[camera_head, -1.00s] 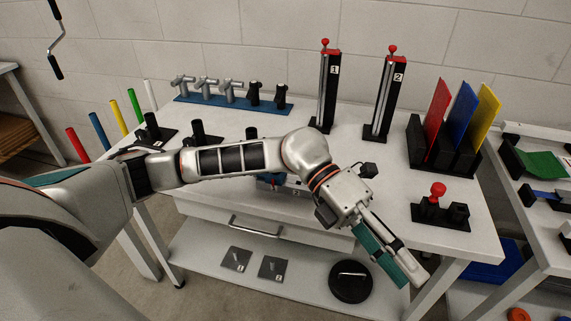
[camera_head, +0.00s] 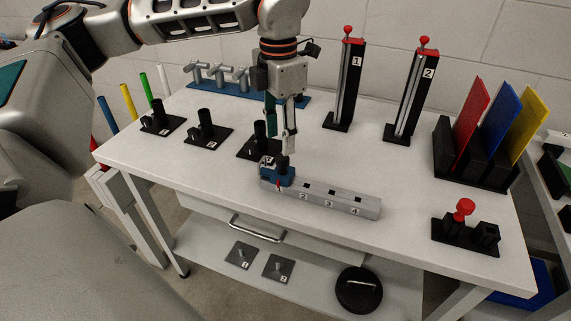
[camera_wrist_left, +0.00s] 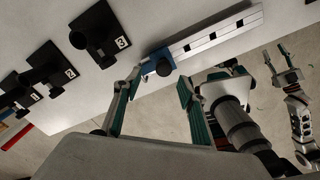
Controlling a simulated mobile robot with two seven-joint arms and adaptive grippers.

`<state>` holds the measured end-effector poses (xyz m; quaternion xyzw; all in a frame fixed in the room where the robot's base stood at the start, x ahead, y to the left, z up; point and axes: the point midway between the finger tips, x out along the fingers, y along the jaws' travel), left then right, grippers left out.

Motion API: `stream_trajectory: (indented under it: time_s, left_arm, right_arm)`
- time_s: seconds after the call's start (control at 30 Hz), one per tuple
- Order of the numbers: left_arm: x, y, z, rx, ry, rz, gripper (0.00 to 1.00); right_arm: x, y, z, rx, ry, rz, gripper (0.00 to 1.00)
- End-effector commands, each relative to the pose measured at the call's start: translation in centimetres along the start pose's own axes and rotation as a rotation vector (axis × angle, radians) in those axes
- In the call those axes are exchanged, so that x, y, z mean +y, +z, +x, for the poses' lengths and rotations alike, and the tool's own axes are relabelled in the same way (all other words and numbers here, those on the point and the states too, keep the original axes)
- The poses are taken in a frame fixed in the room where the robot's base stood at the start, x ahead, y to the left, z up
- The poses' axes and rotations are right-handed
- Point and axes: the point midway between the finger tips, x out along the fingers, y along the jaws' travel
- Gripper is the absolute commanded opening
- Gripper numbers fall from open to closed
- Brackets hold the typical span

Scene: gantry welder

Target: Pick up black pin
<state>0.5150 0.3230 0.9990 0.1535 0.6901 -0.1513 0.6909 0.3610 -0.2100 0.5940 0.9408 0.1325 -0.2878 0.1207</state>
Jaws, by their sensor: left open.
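A black pin (camera_head: 282,160) stands upright on the blue block (camera_head: 277,178) at the left end of a grey rail (camera_head: 330,202) numbered along its front. My left gripper (camera_head: 281,150) points down just above the pin. In the left wrist view, the pin's round black top (camera_wrist_left: 165,67) shows between the spread fingertips of my left gripper (camera_wrist_left: 160,77), which is open and empty. Whether a finger touches the pin cannot be told. My right gripper (camera_wrist_left: 278,50) shows at the right of the wrist view, its fingers apart and empty.
Black holders (camera_head: 205,132) stand left of the rail, one close behind my left gripper. A blue rack (camera_head: 225,88) with grey handles is at the back. Two tall black towers (camera_head: 345,85), coloured plates (camera_head: 465,120) and a red-knobbed fixture (camera_head: 465,228) stand right.

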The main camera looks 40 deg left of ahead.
Motion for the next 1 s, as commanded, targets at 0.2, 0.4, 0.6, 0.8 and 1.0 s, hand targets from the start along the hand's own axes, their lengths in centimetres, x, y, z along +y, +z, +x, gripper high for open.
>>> stream_trajectory:
  time_s: [0.2,0.4,0.6,0.8,1.0]
  left_arm:
    - [-0.1,0.1,2.3,0.003,-0.002,0.002,0.41]
    - [-0.5,0.2,4.6,0.006,-0.004,0.004,0.41]
    - [-0.7,0.4,7.1,0.004,-0.004,0.003,0.41]
    - [-0.7,0.4,7.1,0.0,-0.003,0.002,0.41]
    - [-0.7,0.4,7.1,0.0,-0.003,0.002,0.0]
  right_arm:
    - [-0.1,1.1,0.1,-0.016,-0.001,-0.003,0.4]
    - [-0.3,1.9,0.3,-0.026,-0.001,-0.005,0.4]
    - [-0.2,2.5,0.5,-0.034,0.001,-0.012,0.4]
    - [0.1,1.6,0.6,-0.019,0.006,-0.014,0.4]
    - [0.2,1.2,0.6,-0.012,0.007,-0.012,0.4]
